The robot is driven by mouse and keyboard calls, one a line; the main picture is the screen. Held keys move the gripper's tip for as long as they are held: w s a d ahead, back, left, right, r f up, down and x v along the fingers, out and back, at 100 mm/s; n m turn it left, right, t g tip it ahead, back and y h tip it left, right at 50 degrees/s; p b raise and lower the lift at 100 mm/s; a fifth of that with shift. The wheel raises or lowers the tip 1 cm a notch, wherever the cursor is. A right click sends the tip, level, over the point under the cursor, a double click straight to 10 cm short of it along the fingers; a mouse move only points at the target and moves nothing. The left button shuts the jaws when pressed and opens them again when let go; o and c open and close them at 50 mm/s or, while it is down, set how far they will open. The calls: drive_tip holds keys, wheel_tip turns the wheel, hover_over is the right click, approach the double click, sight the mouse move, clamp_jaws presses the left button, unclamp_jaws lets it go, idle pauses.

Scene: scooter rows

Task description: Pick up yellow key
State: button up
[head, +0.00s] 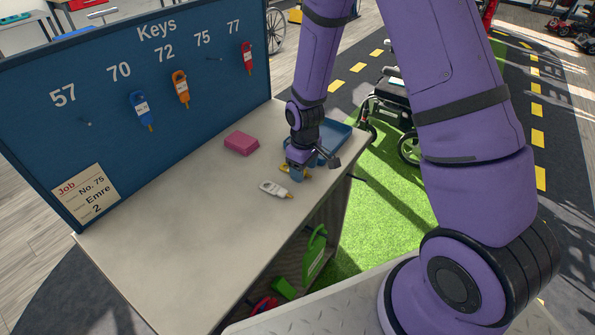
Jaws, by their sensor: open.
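The yellow key (284,168) lies on the light bench top, near its right end. My gripper (297,175) is directly over it, pointing down, and hides much of the key. Only small yellow parts show on either side of the fingers. The gripper is open; whether its fingers reach around the key cannot be told from this angle. A white key (272,188) with a yellowish tip lies just in front and to the left of my gripper.
A pink block (242,143) lies behind the gripper to the left. A blue tray (345,131) sits at the bench's right end. The blue key board (110,130) stands along the back, with blue, orange and red keys hanging. The bench's (165,250) left part is clear.

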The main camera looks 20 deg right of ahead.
drive_tip(key=shift+f, duration=0.4)
drive_tip(key=c, duration=1)
drive_tip(key=shift+r, duration=0.15)
